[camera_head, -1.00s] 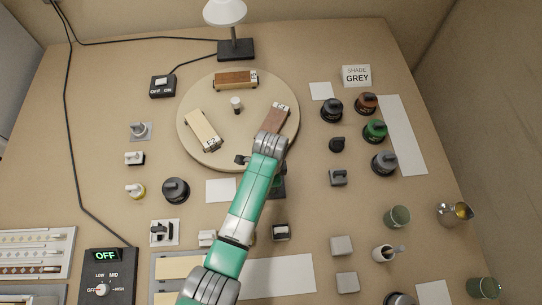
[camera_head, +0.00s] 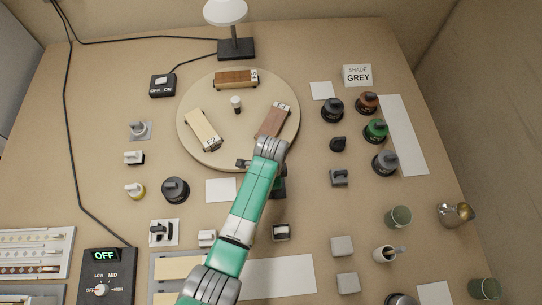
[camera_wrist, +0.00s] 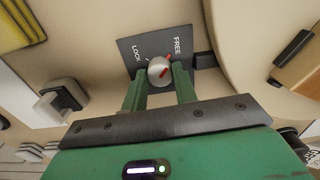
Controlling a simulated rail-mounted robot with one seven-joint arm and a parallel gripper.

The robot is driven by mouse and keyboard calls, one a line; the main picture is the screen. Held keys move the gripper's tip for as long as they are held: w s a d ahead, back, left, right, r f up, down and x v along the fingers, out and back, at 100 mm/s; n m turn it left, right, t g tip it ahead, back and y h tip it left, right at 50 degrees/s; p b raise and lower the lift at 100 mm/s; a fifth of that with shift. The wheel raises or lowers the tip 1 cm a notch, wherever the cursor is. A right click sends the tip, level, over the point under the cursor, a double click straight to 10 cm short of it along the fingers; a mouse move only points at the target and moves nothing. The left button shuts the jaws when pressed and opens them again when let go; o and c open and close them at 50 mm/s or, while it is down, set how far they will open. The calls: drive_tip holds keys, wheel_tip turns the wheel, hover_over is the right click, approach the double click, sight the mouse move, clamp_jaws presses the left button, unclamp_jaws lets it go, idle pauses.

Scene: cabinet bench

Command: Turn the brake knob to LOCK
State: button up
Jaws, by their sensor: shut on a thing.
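The brake knob (camera_wrist: 160,70) is a small round light-grey knob with a red mark, on a dark plate (camera_wrist: 135,45) in the wrist view. The plate reads LOCK on its left and FREE on its right. A second red mark lies by the knob's rim on the FREE side. My gripper (camera_wrist: 160,82) has one green finger on each side of the knob and is shut on it. The knob's exact pointing is hard to tell. In the head view my arm hides the knob, most of its plate and my fingertips.
A round turntable (camera_head: 190,155) bearing several wooden blocks lies just beyond my gripper. Several dark knobs and cups stand on the right of the bench. A control box (camera_head: 105,270) showing OFF is at the lower left. A lamp (camera_head: 236,48) stands at the back.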

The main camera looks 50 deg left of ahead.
drive_tip(key=n+p, duration=0.2)
drive_tip(key=n, duration=0.1)
drive_tip(key=shift+r+n, duration=0.15)
drive_tip(key=shift+n, duration=0.15)
drive_tip(key=n+p, duration=0.2)
drive_tip(key=n, duration=0.2)
drive_tip(key=shift+n, duration=0.3)
drive_tip(key=n+p, duration=0.1)
drive_tip(key=n, duration=0.3)
drive_tip(key=shift+n, duration=0.3)
drive_tip(key=shift+n+p, duration=0.4)
drive_tip(key=shift+n, duration=1.9)
drive_tip(key=o, duration=1)
